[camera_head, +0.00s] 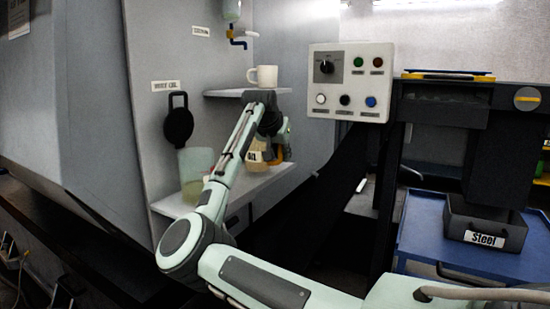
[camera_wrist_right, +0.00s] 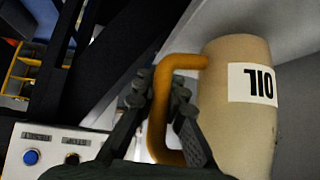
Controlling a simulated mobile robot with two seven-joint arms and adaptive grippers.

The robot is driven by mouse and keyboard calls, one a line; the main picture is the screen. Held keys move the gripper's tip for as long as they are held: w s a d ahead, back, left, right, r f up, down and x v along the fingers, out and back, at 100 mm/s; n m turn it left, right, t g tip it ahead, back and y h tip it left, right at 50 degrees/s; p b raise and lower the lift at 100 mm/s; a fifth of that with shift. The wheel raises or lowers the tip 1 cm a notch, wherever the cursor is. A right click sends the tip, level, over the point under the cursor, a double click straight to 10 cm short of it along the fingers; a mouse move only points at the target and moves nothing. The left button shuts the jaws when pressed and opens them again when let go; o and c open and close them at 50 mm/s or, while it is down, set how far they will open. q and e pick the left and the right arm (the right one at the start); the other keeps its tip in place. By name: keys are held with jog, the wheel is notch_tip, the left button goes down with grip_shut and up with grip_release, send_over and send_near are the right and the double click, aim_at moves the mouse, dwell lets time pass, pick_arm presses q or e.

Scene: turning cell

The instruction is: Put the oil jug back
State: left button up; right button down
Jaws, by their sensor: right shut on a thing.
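The oil jug (camera_head: 254,160) is a beige container with a white OIL label and an orange handle. In the head view it is at the lower shelf (camera_head: 228,198), right of a translucent container, partly hidden by my arm. Whether its base touches the shelf cannot be told. In the right wrist view the jug (camera_wrist_right: 238,125) fills the right side with its label upside down. My right gripper (camera_wrist_right: 165,95) is shut on its orange handle (camera_wrist_right: 158,110). In the head view the right gripper (camera_head: 282,150) is beside the jug, mostly hidden. My left gripper is not in view.
A white mug (camera_head: 263,76) stands on the upper shelf (camera_head: 225,93), above the jug. The translucent greenish container (camera_head: 194,165) occupies the lower shelf's left part. A black round object (camera_head: 178,126) hangs on the wall. A button panel (camera_head: 350,100) and dark frame (camera_head: 390,150) stand right.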

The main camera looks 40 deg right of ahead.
jog(key=w, duration=0.1)
jog(key=w+a, duration=0.1)
jog(key=shift+w, duration=0.4)
jog(key=shift+s+d+f, duration=0.1)
jog(key=shift+f, duration=0.5)
jog(key=c, duration=1.6)
grip_release()
jog(key=shift+f, duration=0.15)
jog(key=v, duration=1.2)
